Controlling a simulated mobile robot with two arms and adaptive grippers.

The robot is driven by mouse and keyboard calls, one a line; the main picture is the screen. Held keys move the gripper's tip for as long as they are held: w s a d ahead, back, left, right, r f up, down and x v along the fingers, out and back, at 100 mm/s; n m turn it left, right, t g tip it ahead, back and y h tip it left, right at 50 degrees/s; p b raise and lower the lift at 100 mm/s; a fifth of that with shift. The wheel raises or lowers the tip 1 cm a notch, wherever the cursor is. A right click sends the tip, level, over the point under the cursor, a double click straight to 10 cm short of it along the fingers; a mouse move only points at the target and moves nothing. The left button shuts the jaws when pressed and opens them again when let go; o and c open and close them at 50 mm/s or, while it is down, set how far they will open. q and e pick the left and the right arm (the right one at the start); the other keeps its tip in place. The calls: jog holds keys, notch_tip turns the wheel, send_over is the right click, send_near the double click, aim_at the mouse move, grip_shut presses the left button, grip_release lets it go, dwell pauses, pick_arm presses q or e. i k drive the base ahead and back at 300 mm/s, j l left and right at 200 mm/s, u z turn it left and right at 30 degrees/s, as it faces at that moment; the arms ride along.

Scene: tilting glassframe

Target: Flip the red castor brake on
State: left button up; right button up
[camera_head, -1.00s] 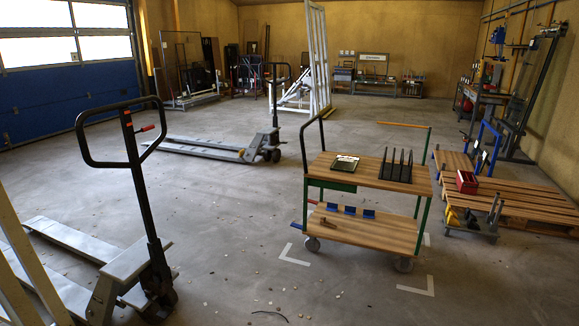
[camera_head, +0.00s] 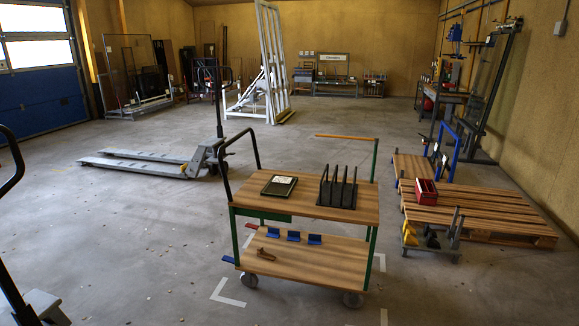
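A two-deck wooden trolley (camera_head: 300,214) with a green frame stands in the middle of the view. A small red tab (camera_head: 251,226) shows low at its far left corner, probably the red castor brake; it is too small to tell its position. A blue tab (camera_head: 228,260) sticks out at the near left corner, above a grey castor (camera_head: 249,280). Another castor (camera_head: 352,299) is at the near right. The far castors are hidden behind the lower deck. Neither of my grippers is in view.
White corner marks (camera_head: 228,294) lie on the floor around the trolley. A pallet truck (camera_head: 160,160) stands behind it to the left, and a black handle (camera_head: 12,165) is at the left edge. Pallets (camera_head: 480,212) with a red box (camera_head: 426,191) lie right.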

aim_at(255, 227)
jog(key=i+j+z, duration=0.15)
jog(key=i+j, duration=0.3)
jog(key=i, duration=0.2)
jog(key=i+j+z, duration=0.2)
jog(key=i+j, duration=0.35)
jog(key=i+j+z, duration=0.15)
jog(key=i+j, duration=0.45)
jog(key=i+j+z, duration=0.2)
jog(key=i+j, duration=0.3)
jog(key=j, duration=0.2)
jog(key=i+j, duration=0.15)
jog(key=j, duration=0.35)
jog(key=i+j+z, duration=0.1)
jog(key=j, duration=0.35)
jog(key=i+j, duration=0.15)
jog(key=j, duration=0.35)
jog(key=i+j, duration=0.1)
jog(key=j, duration=0.4)
jog(key=i+j+z, duration=0.1)
jog(key=j, duration=0.4)
jog(key=i+j, duration=0.1)
jog(key=j, duration=0.4)
